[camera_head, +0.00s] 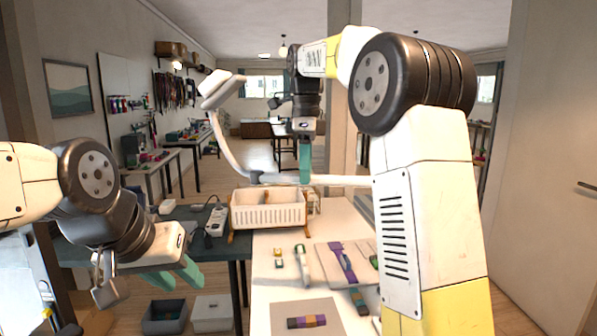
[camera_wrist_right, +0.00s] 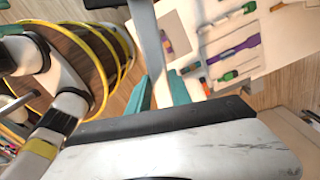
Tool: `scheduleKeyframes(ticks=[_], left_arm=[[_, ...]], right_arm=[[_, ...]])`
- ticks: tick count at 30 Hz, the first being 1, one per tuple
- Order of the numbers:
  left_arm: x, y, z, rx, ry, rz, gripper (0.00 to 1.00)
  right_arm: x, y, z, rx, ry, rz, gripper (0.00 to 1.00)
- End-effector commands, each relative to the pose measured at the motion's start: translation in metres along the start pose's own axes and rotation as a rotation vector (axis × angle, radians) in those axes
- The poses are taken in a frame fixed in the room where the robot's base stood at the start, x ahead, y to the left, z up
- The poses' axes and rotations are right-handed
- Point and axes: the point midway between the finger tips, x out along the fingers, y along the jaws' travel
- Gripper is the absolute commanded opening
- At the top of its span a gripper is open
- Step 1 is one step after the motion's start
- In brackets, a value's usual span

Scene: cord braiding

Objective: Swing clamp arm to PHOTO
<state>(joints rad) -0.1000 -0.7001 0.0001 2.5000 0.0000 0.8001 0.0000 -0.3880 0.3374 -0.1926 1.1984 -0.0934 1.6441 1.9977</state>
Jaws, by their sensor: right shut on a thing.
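The clamp arm (camera_head: 232,150) is a pale jointed arm above the bench. A white bar runs level from the right to a dark joint, and a curved grey link rises left to a flat head (camera_head: 220,88). My right gripper (camera_head: 305,176) points down with its teal fingers at the level bar. In the right wrist view its fingers (camera_wrist_right: 160,92) are shut on a grey bar (camera_wrist_right: 149,40) that runs between them. My left gripper (camera_head: 182,279) is at the lower left, its teal fingers apart and empty. No PHOTO mark is readable.
A white slatted basket (camera_head: 268,210) stands on the white bench (camera_head: 265,290) below the arm. Cords and small tools lie on the bench, including a purple cord piece (camera_head: 343,262). A power strip (camera_head: 216,220) is on the dark table. Two bins (camera_head: 164,316) stand below left.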

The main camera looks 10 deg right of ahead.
Motion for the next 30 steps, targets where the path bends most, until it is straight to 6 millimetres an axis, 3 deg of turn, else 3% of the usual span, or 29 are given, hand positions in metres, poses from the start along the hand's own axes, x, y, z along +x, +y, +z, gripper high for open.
scheduleKeyframes(ticks=[9, 10, 12, 13, 23, 30], left_arm=[[0.0, 0.0, 0.0, 0.0, 0.0, 0.0, 0.36], [0.0, 0.0, 0.0, 0.0, 0.0, 0.0, 0.36], [0.0, 0.0, 0.0, 0.0, 0.0, 0.0, 0.36], [0.0, 0.0, 0.0, 0.0, 0.0, 0.0, 0.36], [0.0, 0.0, 0.0, 0.0, 0.0, 0.0, 0.36], [0.0, 0.0, 0.0, 0.0, 0.0, 0.0, 0.36]], right_arm=[[-0.001, 0.0, 0.0, 0.0, -0.002, -0.003, 0.0], [-0.001, 0.0, 0.0, 0.0, -0.002, -0.003, 0.31], [-0.001, 0.0, 0.0, 0.0, -0.001, -0.002, 0.45], [-0.001, 0.0, 0.0, 0.0, -0.001, -0.002, 0.47], [-0.002, 0.0, 0.0, 0.0, 0.0, -0.001, 0.47], [-0.034, -0.001, 0.0, 0.001, -0.002, -0.004, 0.47]])
